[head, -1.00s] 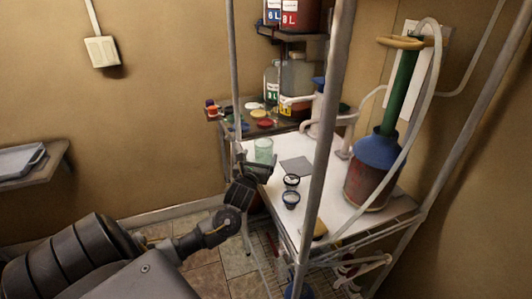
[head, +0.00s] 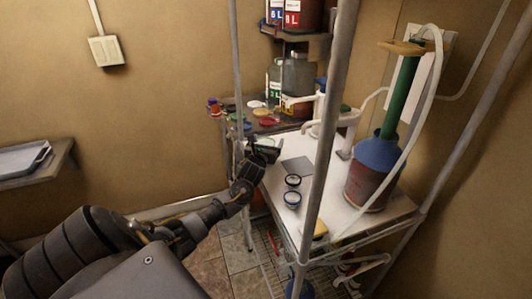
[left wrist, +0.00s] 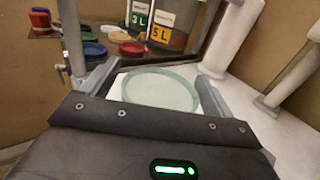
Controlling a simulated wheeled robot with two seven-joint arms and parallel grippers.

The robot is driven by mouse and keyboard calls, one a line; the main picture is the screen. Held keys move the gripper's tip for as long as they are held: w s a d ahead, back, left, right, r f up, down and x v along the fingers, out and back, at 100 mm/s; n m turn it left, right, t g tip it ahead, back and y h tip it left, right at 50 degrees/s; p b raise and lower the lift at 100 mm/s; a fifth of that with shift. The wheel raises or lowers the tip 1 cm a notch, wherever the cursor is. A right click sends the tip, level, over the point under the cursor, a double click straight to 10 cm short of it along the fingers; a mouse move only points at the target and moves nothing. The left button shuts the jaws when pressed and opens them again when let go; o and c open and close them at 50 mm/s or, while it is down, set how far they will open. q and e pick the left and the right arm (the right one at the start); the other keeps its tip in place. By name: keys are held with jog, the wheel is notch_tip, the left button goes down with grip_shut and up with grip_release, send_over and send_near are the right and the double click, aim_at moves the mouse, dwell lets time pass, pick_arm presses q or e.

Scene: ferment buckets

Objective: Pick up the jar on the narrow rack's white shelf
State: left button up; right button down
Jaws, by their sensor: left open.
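The jar is pale green, clear glass with a round rim, and stands at the back left of the rack's white shelf (head: 338,203). In the left wrist view the jar (left wrist: 160,92) lies between the two fingers. In the head view only its top (head: 268,142) shows, behind my left gripper (head: 262,152). The left gripper is open, with one finger on each side of the jar; I cannot tell whether they touch it. The jar's lower part is hidden by the gripper body in the wrist view. My right gripper is not in view.
Two small dark-rimmed cups (head: 292,198) and a grey square mat (head: 298,166) are on the shelf. A metal post (head: 327,130) rises in front. Behind, another shelf holds coloured lids (head: 268,121) and labelled jugs (head: 298,80).

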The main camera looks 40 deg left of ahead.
pick_arm(q)
jog(key=c, duration=1.2)
jog(key=shift+r, duration=0.1)
